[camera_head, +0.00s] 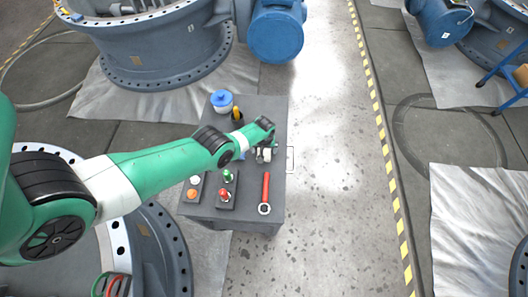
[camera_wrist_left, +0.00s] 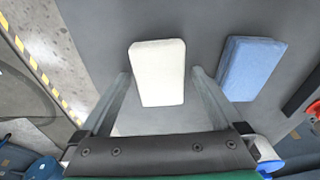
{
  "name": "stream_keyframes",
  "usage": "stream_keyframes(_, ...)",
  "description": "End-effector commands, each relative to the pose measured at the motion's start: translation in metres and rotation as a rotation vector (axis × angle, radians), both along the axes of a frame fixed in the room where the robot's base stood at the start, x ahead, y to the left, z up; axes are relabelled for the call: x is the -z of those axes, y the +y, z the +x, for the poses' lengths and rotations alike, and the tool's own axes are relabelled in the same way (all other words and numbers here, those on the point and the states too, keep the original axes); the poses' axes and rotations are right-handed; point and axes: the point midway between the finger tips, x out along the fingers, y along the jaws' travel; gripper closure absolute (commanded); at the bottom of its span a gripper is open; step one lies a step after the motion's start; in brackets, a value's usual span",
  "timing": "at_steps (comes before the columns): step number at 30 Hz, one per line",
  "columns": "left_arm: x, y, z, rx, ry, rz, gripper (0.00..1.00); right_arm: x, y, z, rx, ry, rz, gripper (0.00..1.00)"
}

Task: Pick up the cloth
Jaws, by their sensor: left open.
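A white, flat, block-like folded cloth (camera_wrist_left: 157,72) lies on the dark grey tabletop in the left wrist view. A similar blue folded piece (camera_wrist_left: 252,67) lies to its right, apart from it. My left gripper (camera_wrist_left: 161,76) is open, with one finger on either side of the white cloth's lower part and nothing clamped. I cannot tell how high the fingers are above the table. In the head view my left gripper (camera_head: 265,152) is over the right side of the grey cart (camera_head: 248,185), where the arm and gripper largely hide the cloths. My right gripper is not in view.
A red-handled wrench (camera_head: 265,192) and small control boxes (camera_head: 227,192) lie on the cart's near half. A white pot with a blue lid (camera_head: 222,102) stands at its far left. Large blue valves (camera_head: 150,55) stand behind. The floor right of the cart is clear.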

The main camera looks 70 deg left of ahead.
Motion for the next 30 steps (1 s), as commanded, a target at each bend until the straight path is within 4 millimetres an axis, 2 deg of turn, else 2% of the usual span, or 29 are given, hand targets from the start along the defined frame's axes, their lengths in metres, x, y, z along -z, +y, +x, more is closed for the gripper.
stream_keyframes(12,0.0024,0.0,0.0,0.0,0.0,0.0,0.02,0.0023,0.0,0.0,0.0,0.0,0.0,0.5)
stream_keyframes(25,0.0024,0.0,0.0,0.0,0.0,0.0,0.79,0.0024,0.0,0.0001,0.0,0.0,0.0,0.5)
stream_keyframes(30,0.0023,0.0,0.0,0.0,0.0,0.0,0.8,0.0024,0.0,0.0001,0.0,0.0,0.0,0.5)
